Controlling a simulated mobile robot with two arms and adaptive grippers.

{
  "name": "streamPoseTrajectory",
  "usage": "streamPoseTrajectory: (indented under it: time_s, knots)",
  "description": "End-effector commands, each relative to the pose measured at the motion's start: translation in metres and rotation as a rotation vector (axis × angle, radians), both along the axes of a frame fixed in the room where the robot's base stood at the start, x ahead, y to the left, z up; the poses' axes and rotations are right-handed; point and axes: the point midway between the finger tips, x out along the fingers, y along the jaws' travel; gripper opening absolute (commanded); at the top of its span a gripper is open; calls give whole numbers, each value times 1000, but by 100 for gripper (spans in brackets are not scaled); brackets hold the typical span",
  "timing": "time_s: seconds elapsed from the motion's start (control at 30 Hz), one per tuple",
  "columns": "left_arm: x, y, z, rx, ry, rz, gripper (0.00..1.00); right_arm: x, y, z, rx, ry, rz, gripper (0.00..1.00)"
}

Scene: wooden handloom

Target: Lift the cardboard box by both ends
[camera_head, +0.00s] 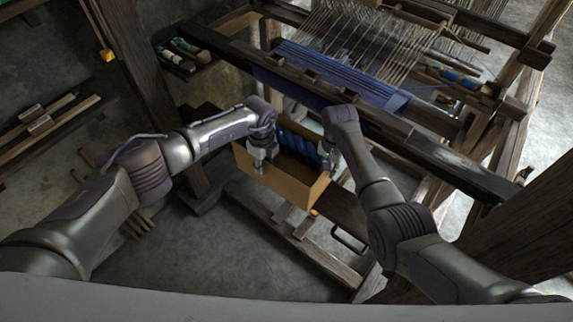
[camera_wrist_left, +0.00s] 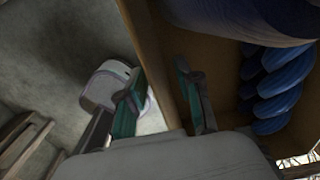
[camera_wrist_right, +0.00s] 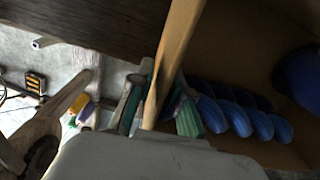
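The cardboard box (camera_head: 283,182) is open-topped and holds blue twisted yarn skeins (camera_head: 296,143). It stands by the loom's front in the head view. The box's underside is hidden.
The wooden loom (camera_head: 420,145) with blue cloth (camera_head: 340,78) stands behind and right of the box. A low wooden frame (camera_head: 290,235) lies below it. A dark post (camera_head: 140,70) and small tray (camera_head: 183,58) are to the left.

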Motion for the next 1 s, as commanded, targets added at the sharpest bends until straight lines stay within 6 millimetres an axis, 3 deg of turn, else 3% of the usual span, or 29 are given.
streamPoseTrajectory:
  time_s: [0.33,0.43,0.53,1.0]
  knots:
    - [0,0,-3,1,-1,0,34,0,0,-3,1,-1,0,18]
    - [0,0,-3,1,-1,0,18,0,0,-3,1,-1,0,1]
    - [0,0,-3,1,-1,0,1,0,0,-3,1,-1,0,0]
    - [1,0,-1,-1,-3,0,0,1,1,-1,1,-2,1,0]
